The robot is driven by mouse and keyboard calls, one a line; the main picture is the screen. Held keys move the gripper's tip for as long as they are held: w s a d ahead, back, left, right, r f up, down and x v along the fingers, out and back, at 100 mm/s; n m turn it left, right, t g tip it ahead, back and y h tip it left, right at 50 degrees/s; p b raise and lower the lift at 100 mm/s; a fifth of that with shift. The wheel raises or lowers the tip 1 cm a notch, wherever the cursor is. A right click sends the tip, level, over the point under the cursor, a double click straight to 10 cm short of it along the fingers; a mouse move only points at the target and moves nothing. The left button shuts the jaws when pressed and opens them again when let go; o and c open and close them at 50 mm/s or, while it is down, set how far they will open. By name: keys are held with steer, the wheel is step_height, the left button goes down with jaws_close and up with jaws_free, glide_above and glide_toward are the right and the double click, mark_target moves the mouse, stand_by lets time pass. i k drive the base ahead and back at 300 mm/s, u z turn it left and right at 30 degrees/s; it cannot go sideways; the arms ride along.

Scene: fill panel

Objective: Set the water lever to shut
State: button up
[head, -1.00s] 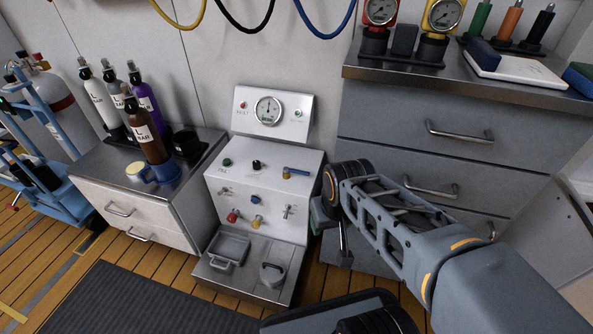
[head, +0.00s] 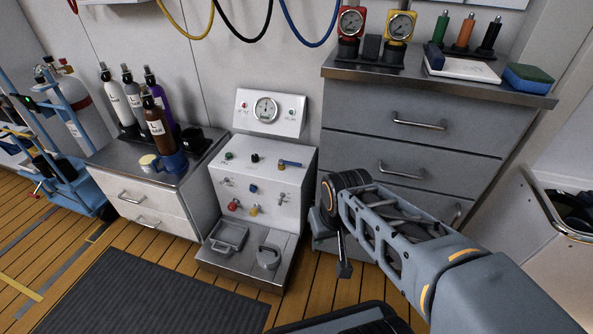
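The fill panel (head: 264,198) is a white box with a gauge on its raised back, standing on the floor between two cabinets. On its sloped top, at the right, a blue-handled lever (head: 290,163) lies roughly crosswise, pointing right from a brass fitting. I take it for the water lever, but the labels are too small to read. A blue knob, a red valve and a yellow valve are on the front face. My gripper (head: 343,262) hangs below my wrist, right of the panel and apart from it. Its fingers are too small and dark to tell open from shut.
A grey drawer cabinet (head: 410,130) stands close behind and right of my arm. A low cabinet (head: 150,205) with several bottles stands left of the panel. A dark mat (head: 150,295) covers open floor in front.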

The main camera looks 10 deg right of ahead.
mark_target(280, 161)
steer(key=u, duration=0.95)
steer(key=i, duration=0.5)
steer(key=z, duration=0.85)
